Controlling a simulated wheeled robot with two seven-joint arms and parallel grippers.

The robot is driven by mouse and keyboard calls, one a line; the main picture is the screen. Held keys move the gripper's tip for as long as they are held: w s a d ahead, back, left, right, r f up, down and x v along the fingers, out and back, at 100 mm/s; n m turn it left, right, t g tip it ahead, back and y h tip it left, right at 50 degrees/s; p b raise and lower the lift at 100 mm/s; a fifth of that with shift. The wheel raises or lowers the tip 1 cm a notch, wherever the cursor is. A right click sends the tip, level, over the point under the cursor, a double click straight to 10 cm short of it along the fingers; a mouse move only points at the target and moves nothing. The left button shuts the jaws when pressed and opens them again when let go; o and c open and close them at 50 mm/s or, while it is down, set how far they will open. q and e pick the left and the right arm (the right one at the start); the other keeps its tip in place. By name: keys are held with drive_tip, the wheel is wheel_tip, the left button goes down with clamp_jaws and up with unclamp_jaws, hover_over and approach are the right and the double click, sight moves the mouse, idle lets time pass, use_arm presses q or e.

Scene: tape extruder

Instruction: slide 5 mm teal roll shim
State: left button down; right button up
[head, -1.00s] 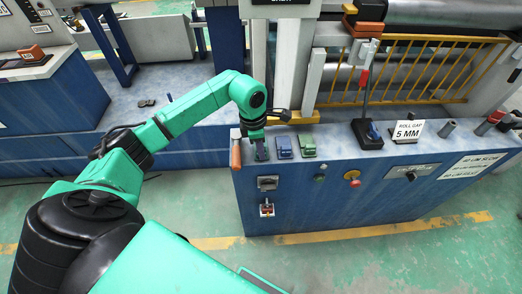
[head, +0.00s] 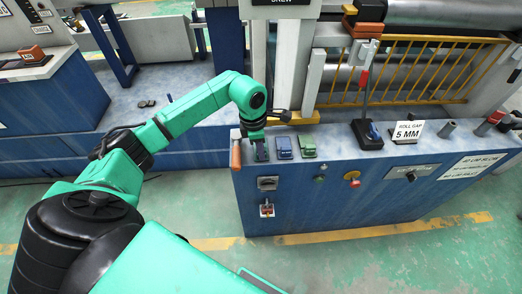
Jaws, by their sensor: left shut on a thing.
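My left gripper (head: 255,138) points down over the left end of the blue console top. It is shut on a small dark, purplish block (head: 262,153), mostly hidden by the gripper. I cannot tell from here whether this is the teal shim. To its right stand a blue block (head: 284,148) and a green block (head: 307,147), side by side and apart from the gripper. A sign reading "ROLL GAP 5 MM" (head: 407,132) stands further right on the console. My right gripper is not in view.
The blue console (head: 340,200) has an orange handle (head: 236,152) at its left edge, close to the gripper. A lever with a red grip (head: 365,78) rises from a black base to the right. A yellow guard rail (head: 410,70) stands behind, before the rollers.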

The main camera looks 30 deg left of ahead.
use_arm(q)
drive_tip(key=shift+w+a+f, duration=0.1)
drive_tip(key=shift+w+a, duration=0.05)
idle(0.5)
drive_tip(key=shift+w+a+b, duration=0.5)
drive_tip(key=shift+w+b, duration=0.05)
drive_tip(key=shift+w, duration=0.25)
drive_tip(key=shift+w+a+b, duration=0.5)
drive_tip(key=shift+w, duration=0.3)
drive_tip(key=c, duration=0.7)
unclamp_jaws()
drive_tip(key=shift+w, duration=0.1)
drive_tip(key=r+p, duration=0.3)
drive_tip(key=r, duration=0.2)
drive_tip(key=a+r+p, duration=0.1)
drive_tip(key=r+p, duration=0.1)
drive_tip(key=r, duration=0.1)
drive_tip(key=shift+s+p, duration=0.3)
drive_tip(key=shift+o, duration=0.2)
